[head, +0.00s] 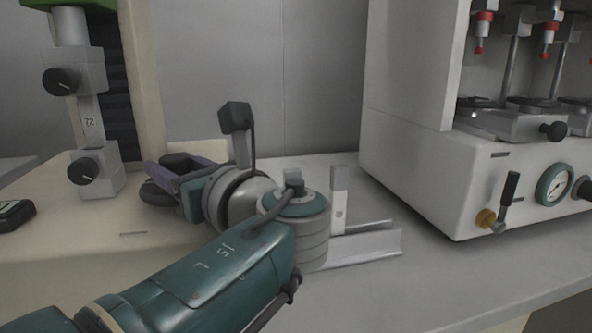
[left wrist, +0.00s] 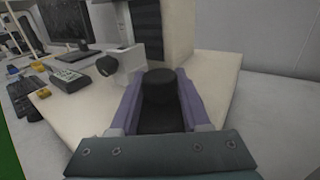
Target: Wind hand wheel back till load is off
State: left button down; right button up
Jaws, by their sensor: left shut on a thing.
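The black hand wheel (head: 155,194) sits at the side of the cream test stand (head: 145,75), partly hidden behind my left gripper (head: 178,172). In the left wrist view, a black round part of the hand wheel (left wrist: 160,84) stands between the two purple fingers of my left gripper (left wrist: 160,105). The gripper is shut on it. Two grey grips with black knobs, an upper grip (head: 90,72) and a lower grip (head: 105,172), are on the stand's front. A gap shows between them, with a pale piece there. My right gripper is in neither view.
A white machine (head: 430,190) with a gauge (head: 553,185) and lever stands on the bench at right. In the left wrist view, a monitor (left wrist: 68,22) and a small keypad device (left wrist: 68,78) are at left.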

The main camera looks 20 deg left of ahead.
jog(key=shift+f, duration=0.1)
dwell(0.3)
pick_arm(q)
jog(key=shift+c, duration=1.9)
grip_release()
